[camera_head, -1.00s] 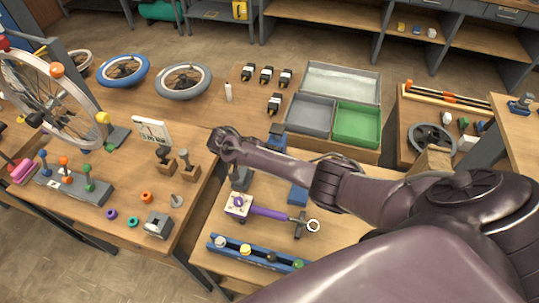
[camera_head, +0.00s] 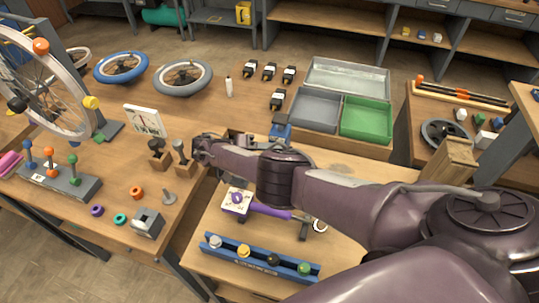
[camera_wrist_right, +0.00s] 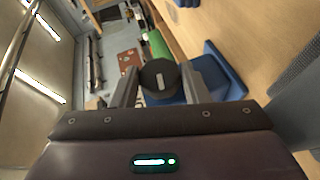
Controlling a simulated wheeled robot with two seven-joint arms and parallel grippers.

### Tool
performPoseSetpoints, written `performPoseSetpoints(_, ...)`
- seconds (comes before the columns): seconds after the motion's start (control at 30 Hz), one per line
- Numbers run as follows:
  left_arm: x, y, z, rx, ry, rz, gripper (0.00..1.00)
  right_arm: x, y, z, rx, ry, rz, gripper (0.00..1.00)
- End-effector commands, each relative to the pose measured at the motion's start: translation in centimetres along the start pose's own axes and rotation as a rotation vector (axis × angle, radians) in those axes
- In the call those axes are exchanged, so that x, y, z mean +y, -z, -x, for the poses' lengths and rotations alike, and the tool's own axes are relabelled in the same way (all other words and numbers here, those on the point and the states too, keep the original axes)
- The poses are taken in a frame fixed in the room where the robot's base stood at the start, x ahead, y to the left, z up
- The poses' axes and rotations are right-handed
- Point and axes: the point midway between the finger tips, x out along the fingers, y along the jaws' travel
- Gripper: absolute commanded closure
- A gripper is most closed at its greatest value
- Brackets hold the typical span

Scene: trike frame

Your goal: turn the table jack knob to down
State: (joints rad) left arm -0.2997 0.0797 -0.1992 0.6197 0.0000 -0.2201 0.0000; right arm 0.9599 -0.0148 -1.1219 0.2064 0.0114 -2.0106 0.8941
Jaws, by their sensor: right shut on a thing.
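In the right wrist view, a dark round knob (camera_wrist_right: 160,76) with a pale line on its face sits between the two fingers of my right gripper (camera_wrist_right: 157,80). The gripper is shut on it, with one finger at each side. A blue body (camera_wrist_right: 212,72) lies behind and beside the knob. In the head view my right arm crosses the middle bench and covers the knob and the fingertips. A blue block (camera_head: 281,128) shows just behind the arm. My left gripper is not in view.
A blue rail with coloured knobs (camera_head: 258,262) and a purple-handled tool (camera_head: 262,210) lie in front of my arm. Grey and green trays (camera_head: 366,118) stand behind it. The left bench (camera_head: 115,180) holds a lever block, rings and a wheel.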

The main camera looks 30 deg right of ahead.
Motion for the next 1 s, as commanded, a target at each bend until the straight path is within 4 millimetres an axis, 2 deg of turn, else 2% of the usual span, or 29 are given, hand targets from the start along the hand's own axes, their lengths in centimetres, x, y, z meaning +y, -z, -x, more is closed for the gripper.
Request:
performPoseSetpoints(0.43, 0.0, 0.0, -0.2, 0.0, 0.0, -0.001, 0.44, -0.2, -0.3, 0.0, 0.0, -0.008, 0.009, 0.82)
performPoseSetpoints(0.47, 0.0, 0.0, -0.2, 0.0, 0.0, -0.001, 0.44, -0.2, -0.3, 0.0, -0.001, -0.008, 0.009, 0.56)
performPoseSetpoints(0.6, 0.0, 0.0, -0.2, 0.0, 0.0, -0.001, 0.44, -0.2, -0.2, 0.0, 0.0, -0.007, 0.007, 0.38)
performPoseSetpoints(0.87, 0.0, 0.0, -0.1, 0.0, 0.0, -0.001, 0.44, 0.0, -0.1, 0.0, 0.0, -0.007, 0.005, 0.37)
performPoseSetpoints(1.0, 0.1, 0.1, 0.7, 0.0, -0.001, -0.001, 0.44, 1.0, 0.6, -0.2, 0.0, -0.007, 0.003, 0.37)
